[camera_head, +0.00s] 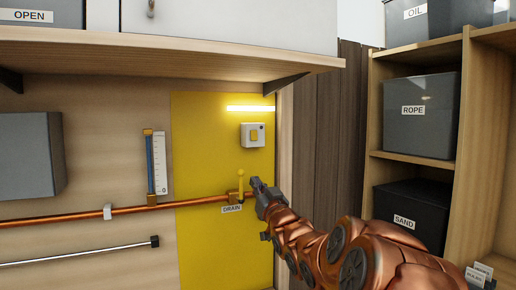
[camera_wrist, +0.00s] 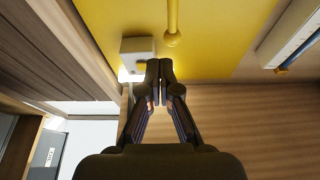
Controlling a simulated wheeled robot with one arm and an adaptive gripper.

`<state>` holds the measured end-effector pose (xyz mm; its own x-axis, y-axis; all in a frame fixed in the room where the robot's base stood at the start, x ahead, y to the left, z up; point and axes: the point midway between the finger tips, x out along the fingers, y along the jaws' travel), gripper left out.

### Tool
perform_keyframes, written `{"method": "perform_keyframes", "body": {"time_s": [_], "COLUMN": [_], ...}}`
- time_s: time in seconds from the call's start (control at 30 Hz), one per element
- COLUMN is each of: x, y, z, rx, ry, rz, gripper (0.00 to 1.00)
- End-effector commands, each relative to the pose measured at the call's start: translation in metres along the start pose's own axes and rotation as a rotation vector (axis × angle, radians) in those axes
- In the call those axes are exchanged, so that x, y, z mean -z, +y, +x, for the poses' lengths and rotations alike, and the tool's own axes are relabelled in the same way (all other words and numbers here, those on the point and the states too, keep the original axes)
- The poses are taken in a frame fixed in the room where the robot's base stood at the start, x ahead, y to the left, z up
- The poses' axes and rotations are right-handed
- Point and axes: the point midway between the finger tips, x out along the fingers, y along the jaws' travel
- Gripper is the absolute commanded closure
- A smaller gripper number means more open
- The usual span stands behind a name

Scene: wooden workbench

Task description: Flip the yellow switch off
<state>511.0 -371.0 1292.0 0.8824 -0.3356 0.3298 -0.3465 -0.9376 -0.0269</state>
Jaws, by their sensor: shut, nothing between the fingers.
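The yellow switch (camera_head: 254,135) is a small yellow rocker on a white box fixed to the yellow panel (camera_head: 205,150), under a glowing light strip (camera_head: 250,108). My gripper (camera_head: 254,183) is shut and empty, below the switch box and close to the yellow drain handle (camera_head: 240,183). The fingertips also show shut together in the wrist view (camera_wrist: 160,66). I cannot tell whether they touch anything.
A copper pipe (camera_head: 130,209) runs along the wall to the drain valve. A blue gauge (camera_head: 158,163) stands left of the panel. A wooden shelf (camera_head: 170,52) overhangs above. Shelving with grey bins (camera_head: 421,112) stands at right.

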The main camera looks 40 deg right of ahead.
Motion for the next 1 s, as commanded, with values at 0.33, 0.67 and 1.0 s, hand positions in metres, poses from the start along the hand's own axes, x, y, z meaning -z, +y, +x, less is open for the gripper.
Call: {"method": "perform_keyframes", "body": {"time_s": [0.33,0.67,1.0], "x": [0.059,0.062,0.070], "y": [0.044,0.044,0.041], "z": [-0.016,-0.017,0.008], "rx": [0.025,0.029,0.033], "ry": [0.266,0.277,0.277], "rz": [-0.016,-0.016,-0.014], "gripper": [1.00,1.00,1.00]}}
